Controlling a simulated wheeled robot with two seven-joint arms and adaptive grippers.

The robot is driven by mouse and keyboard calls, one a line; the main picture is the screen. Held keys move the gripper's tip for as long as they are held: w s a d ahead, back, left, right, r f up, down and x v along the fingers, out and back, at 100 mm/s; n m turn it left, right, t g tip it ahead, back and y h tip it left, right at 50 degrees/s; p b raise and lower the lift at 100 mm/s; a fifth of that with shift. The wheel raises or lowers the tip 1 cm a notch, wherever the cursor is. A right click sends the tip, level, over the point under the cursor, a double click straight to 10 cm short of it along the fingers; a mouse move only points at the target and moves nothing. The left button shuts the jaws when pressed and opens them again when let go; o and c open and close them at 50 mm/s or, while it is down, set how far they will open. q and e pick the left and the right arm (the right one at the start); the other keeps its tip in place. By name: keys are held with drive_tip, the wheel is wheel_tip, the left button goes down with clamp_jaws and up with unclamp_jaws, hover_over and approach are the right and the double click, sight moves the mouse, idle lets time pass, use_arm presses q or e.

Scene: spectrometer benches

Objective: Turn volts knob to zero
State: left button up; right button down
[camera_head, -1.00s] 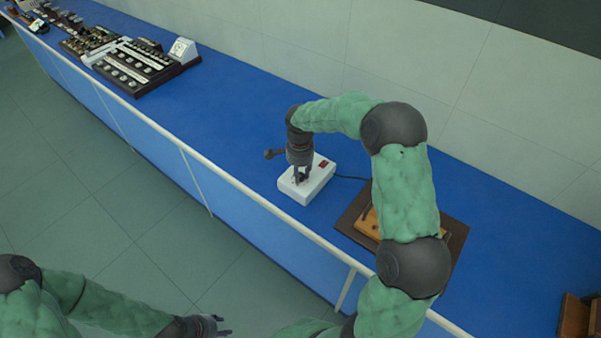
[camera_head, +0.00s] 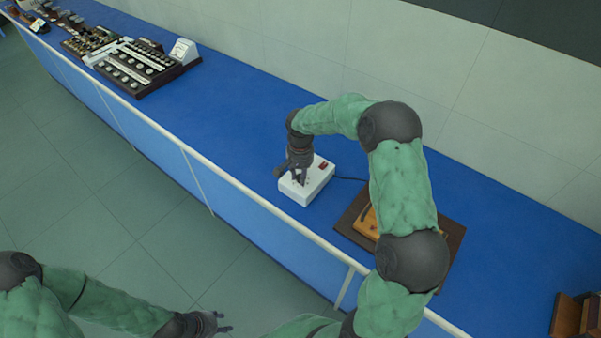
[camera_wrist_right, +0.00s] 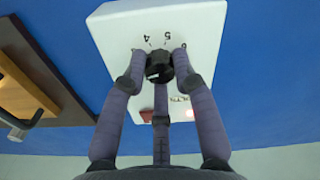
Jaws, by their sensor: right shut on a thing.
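A white box (camera_head: 316,183) with a red switch (camera_head: 323,166) and a cable sits on the blue bench. In the right wrist view, the white box (camera_wrist_right: 204,27) carries a dark round knob (camera_wrist_right: 159,66) and printed numbers, with 4 and 5 legible. My right gripper (camera_head: 301,180) points down at the box, and its fingers (camera_wrist_right: 157,62) are closed around the knob.
A dark board with an orange wooden block (camera_head: 367,222) lies right of the box, partly behind my right arm. A switch panel (camera_head: 138,67) and other instruments stand at the far left. A white rail (camera_head: 240,188) runs along the bench front. The bench between is clear.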

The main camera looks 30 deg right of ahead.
drive_tip(key=n, duration=0.2)
drive_tip(key=n+p, duration=0.1)
drive_tip(key=shift+s+a+n, duration=0.15)
drive_tip(key=shift+n, duration=0.25)
drive_tip(key=n+p, duration=0.1)
drive_tip(key=n, duration=0.2)
drive_tip(key=shift+n, duration=0.3)
drive_tip(key=n+p, duration=0.1)
drive_tip(key=n, duration=0.3)
drive_tip(key=shift+s+f+n+p, duration=0.15)
drive_tip(key=shift+n+p, duration=0.5)
drive_tip(key=shift+n, duration=1.25)
drive_tip(key=c, duration=1)
unclamp_jaws()
drive_tip(key=shift+d, duration=0.2)
